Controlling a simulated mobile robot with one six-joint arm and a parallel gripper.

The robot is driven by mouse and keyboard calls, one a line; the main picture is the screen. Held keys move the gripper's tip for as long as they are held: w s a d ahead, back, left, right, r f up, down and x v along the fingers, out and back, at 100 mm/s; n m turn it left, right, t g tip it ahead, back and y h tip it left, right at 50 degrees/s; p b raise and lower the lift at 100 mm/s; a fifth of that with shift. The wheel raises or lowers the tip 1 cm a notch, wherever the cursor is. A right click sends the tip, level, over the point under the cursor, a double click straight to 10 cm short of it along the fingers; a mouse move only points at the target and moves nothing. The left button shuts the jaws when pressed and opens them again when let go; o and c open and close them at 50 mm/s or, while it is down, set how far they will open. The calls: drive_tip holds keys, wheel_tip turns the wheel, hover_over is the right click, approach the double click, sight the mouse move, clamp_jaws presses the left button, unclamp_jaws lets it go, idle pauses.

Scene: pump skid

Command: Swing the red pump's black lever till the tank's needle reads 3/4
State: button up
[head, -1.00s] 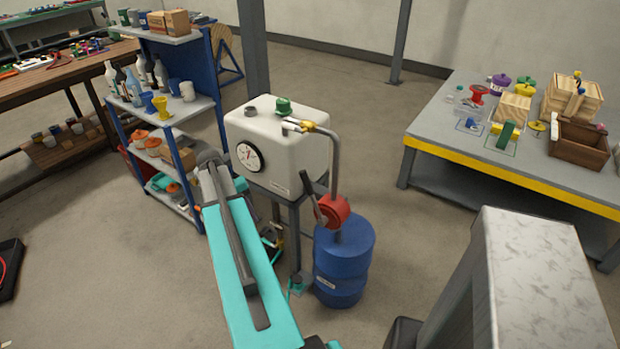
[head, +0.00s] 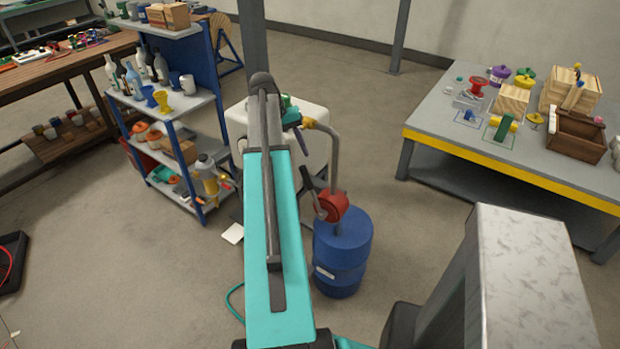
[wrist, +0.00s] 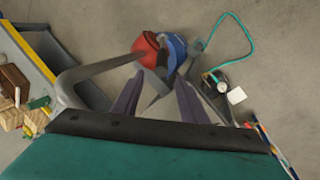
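The red pump (head: 333,206) sits on top of a blue drum (head: 342,265). Its black lever (head: 307,180) stands up, tilted left, in the head view. In the wrist view the red pump (wrist: 146,47) is just beyond my gripper (wrist: 158,80). My gripper is open, its two fingers apart, and the lever (wrist: 160,84) shows between them in the picture; I cannot tell whether they touch it. The white tank (head: 315,150) is partly behind my teal arm. Its dial and needle are hidden from the head view.
A bent grey pipe (head: 335,150) rises from the pump to the tank, close by my gripper. A blue shelf (head: 172,125) stands left, and a yellow-edged table (head: 440,125) right. A teal hose (wrist: 240,30) lies on the floor. Floor between drum and table is clear.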

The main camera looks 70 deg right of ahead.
sight(309, 180)
drive_tip(key=shift+f, duration=0.15)
drive_tip(key=shift+p+x, duration=1.85)
drive_tip(key=shift+x, duration=4.95)
